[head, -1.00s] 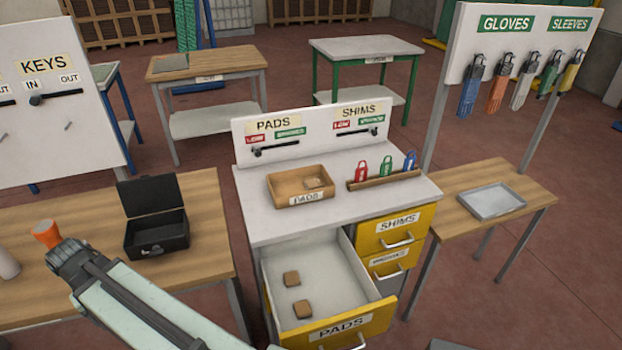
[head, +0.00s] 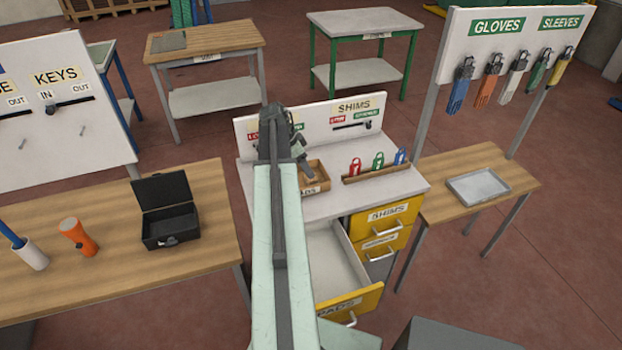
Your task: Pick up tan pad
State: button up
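No tan pad shows clearly now; my arm and gripper cover the places where tan pads showed earlier. The wooden PADS tray (head: 321,172) stands on the white cabinet top, its left part hidden. My gripper (head: 304,164) is dark, points down and right, and overlaps the tray in the picture; I cannot tell its height above the tray or whether its fingers are open. The open PADS drawer (head: 334,262) is partly covered by my arm, and its visible floor is bare.
A wooden rack (head: 376,174) with red, green and blue tags stands right of the tray. A grey tray (head: 478,186) lies on the right table. An open black box (head: 170,222) and an orange flashlight (head: 79,238) are on the left table.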

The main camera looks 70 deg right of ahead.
jog(key=b+x, duration=0.3)
jog(key=x, duration=0.1)
jog(key=b+x, duration=0.2)
jog(key=x, duration=0.1)
jog(key=shift+w+f+b, duration=0.15)
jog(key=shift+w+b, duration=0.15)
jog(key=shift+b, duration=0.05)
jog(key=shift+c, duration=0.3)
jog(key=c, duration=1.3)
